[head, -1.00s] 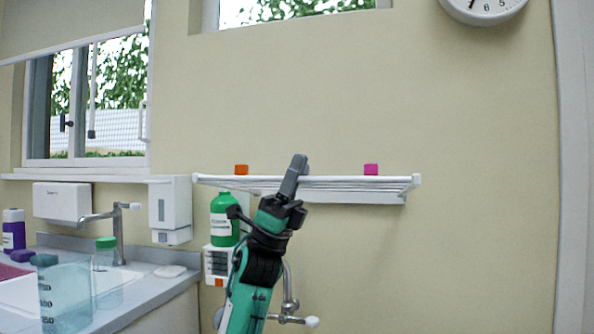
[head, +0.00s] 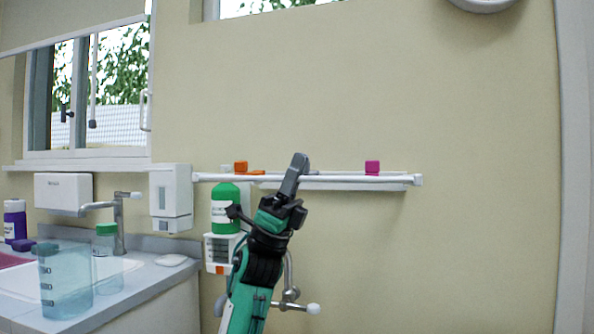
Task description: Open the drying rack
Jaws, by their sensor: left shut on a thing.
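The white drying rack (head: 350,183) is fixed to the beige wall at the middle of the head view. I see it almost edge-on, as a thin white bar with a paler strip behind it. My left gripper (head: 299,170) is at the rack's front bar, left of its middle, and is shut on it. The fingers hide a short part of the bar. An orange block (head: 240,167) and a magenta block (head: 372,167) show at the rack's back edge. My right gripper is not in view.
A green bottle (head: 224,208) stands close left of my arm, above a small white box (head: 219,250). A tap with a white handle (head: 312,308) is behind my forearm. A sink counter with a clear jug (head: 66,283) is at the left. The wall at right is bare.

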